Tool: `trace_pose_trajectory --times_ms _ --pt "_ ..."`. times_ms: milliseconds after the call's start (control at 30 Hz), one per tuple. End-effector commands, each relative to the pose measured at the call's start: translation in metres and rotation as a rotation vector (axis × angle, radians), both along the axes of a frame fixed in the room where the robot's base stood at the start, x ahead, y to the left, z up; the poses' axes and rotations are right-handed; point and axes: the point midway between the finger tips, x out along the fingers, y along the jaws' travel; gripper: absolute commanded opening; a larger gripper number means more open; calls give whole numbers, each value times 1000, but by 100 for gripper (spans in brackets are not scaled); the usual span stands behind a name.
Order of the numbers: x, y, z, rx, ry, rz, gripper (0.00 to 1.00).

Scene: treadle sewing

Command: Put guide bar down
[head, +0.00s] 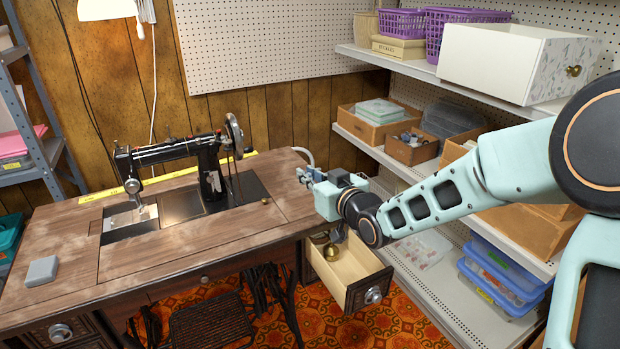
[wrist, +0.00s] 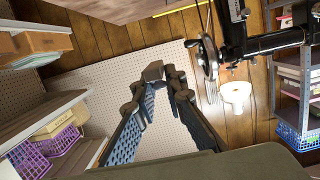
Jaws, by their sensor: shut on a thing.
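My gripper (head: 308,177) is raised at the right end of the sewing table (head: 200,240), with its fingers pointing toward the machine side. In the wrist view its fingers (wrist: 163,82) close in on a small dark grey block, which I take to be the guide bar (wrist: 153,70). The block is at the fingertips, clear of the table; its far side and full length are hidden. In the head view I cannot make it out apart from the fingers. The black sewing machine (head: 180,155) stands left of my gripper.
A yellow measuring strip (head: 110,192) lies along the table's back edge. A grey block (head: 42,270) lies at the front left. The front tabletop is mostly clear. An open drawer (head: 352,268) juts out below my gripper. Shelves with boxes (head: 375,125) stand right; a lamp (head: 107,8) hangs above.

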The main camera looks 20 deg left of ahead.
Motion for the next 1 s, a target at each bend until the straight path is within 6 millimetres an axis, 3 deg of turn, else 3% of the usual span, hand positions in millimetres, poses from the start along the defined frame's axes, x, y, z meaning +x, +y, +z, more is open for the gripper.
trace_pose_trajectory --times_ms 267,367,433,567,700,900,1000 --pt "2 -1 2 -1 1 -6 0" --pt "7 -15 -2 -5 5 -36 0" --pt "14 -35 -7 -9 11 -79 0" --pt "32 -94 -17 -17 23 -207 0" --pt "47 -175 -24 -20 28 -381 0" --pt "51 -278 -25 -14 22 -602 0" --pt "49 -315 -23 -9 15 -682 0"
